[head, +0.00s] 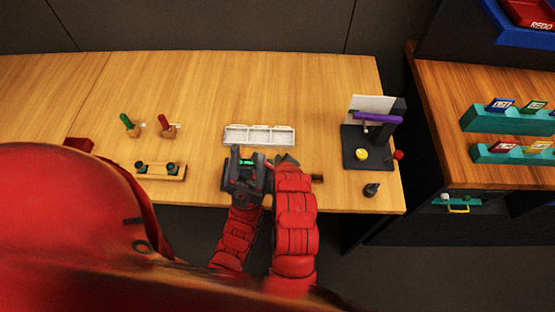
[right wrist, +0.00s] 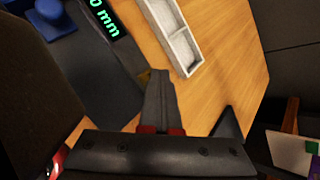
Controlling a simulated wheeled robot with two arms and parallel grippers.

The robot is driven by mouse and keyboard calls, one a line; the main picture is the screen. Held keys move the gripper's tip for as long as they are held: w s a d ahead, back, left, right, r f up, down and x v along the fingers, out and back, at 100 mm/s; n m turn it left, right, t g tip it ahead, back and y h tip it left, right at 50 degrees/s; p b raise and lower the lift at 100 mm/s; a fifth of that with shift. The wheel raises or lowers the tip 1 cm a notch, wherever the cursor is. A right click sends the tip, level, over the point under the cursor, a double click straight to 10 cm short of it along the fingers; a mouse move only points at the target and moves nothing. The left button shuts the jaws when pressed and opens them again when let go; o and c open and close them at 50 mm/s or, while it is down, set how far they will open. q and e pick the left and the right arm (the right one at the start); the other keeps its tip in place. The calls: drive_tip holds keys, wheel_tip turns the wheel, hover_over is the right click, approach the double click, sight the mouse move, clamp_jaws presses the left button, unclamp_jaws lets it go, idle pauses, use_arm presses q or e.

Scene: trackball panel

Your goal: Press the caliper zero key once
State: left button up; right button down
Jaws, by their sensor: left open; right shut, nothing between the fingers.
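The caliper's dark body with a lit green display (head: 246,162) sits at the front of the table, below the white tray. In the right wrist view its display (right wrist: 105,18) is partly cut off and ends in "0 mm". My left gripper (head: 240,182) is open, in front of the caliper and partly overlapping it. My right gripper (right wrist: 160,76) is shut and empty, its tip beside the caliper's dark body. A small yellowish patch shows by the tip; I cannot tell whether it is the zero key or whether they touch.
A white compartment tray (head: 260,143) lies behind the caliper. A dark stand with a purple bar (head: 377,117) is at the right, a black knob (head: 371,190) before it. Red and green levers (head: 164,122) stand at the left.

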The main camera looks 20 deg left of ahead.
drive_tip(key=shift+r, duration=0.1)
drive_tip(key=shift+r+p, duration=0.6)
drive_tip(key=shift+r, duration=0.15)
drive_tip(key=shift+r+p, duration=1.7)
drive_tip(key=shift+r, duration=0.8)
